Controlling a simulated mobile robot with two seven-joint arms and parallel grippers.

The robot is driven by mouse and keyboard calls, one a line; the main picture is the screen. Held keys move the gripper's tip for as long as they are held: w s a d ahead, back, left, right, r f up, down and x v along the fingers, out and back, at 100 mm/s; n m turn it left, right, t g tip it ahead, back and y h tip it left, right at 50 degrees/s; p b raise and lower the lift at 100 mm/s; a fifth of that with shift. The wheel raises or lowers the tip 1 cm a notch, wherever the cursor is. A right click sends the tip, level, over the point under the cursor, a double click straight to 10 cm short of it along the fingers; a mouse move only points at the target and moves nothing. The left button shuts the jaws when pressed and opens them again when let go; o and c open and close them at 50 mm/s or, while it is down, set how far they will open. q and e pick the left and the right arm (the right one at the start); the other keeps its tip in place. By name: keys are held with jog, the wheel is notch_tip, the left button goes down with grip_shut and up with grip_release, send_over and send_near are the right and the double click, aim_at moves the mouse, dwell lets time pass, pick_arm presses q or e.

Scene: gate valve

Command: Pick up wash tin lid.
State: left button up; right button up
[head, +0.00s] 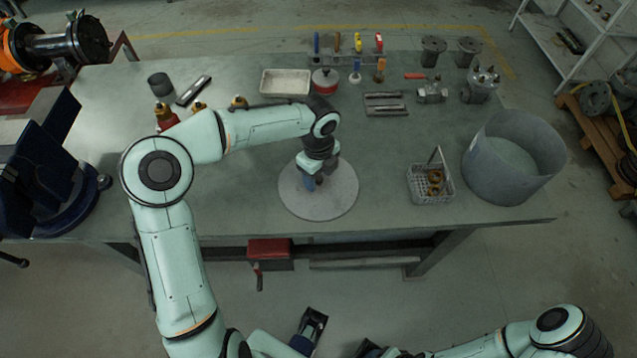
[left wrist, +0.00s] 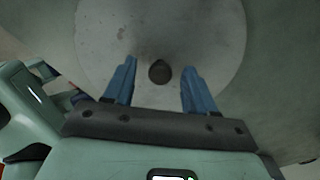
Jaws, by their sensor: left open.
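The wash tin lid (head: 338,204) is a flat grey disc lying on the workbench, in front of its middle. In the left wrist view the lid (left wrist: 110,35) fills the upper middle, with a small dark round knob (left wrist: 160,71) at its centre. My left gripper (head: 314,186) points down over the lid. In the left wrist view its two blue fingers (left wrist: 159,78) are apart, with the knob showing between their tips; contact is not visible. The open wash tin (head: 512,160) stands at the right of the bench. My right arm is at the bottom, its fingers unclear.
A wire basket (head: 430,188) with brass-coloured parts stands between lid and tin. A pale tray (head: 286,83), a red-and-silver can (head: 325,82), tools and valve parts line the back. A blue vise (head: 65,190) is at the left. Bare bench surrounds the lid.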

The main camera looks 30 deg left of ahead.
pick_arm(q)
grip_shut()
jog(key=shift+r, duration=0.15)
